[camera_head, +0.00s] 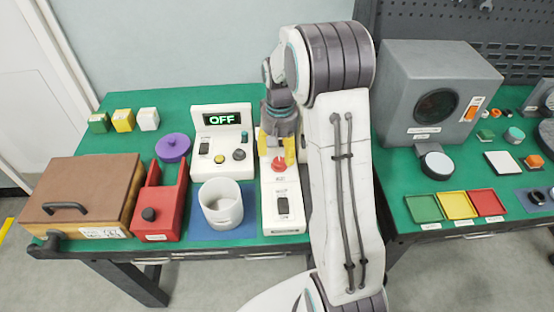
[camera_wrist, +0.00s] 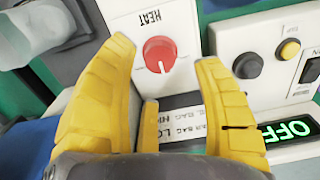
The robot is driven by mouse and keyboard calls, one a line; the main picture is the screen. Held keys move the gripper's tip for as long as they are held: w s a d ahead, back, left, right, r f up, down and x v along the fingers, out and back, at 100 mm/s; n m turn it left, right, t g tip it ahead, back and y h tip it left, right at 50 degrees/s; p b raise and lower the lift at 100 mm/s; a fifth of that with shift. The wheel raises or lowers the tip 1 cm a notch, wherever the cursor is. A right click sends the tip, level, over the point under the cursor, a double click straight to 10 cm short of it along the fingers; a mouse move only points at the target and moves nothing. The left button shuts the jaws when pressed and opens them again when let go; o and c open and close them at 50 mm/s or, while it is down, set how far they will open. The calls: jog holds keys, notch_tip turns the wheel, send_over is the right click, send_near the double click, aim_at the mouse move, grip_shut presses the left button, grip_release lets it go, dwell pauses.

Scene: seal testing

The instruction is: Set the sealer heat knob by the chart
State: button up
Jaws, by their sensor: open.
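The white sealer (camera_head: 284,212) stands on the green bench, with the red heat knob (camera_head: 279,164) on its upper part. In the wrist view the knob (camera_wrist: 160,54) sits below the upside-down word HEAT, and its white mark points down the picture. A printed chart (camera_wrist: 183,128) with bag lines lies beyond the knob, partly covered by my fingers; its settings are not fully readable. My gripper (camera_head: 277,148) is above the sealer. In the wrist view its yellow fingers are open, one on each side of the knob; contact cannot be told.
A white control box (camera_head: 203,160) with a lit OFF display (camera_head: 222,119) stands close left of the sealer. A white cup (camera_head: 221,208), a red holder (camera_head: 157,222) and a wooden box (camera_head: 85,190) are further left. My arm hides the area right of the sealer.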

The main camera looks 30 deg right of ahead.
aim_at(279, 161)
jog(key=shift+f, duration=2.2)
jog(key=c, duration=1.2)
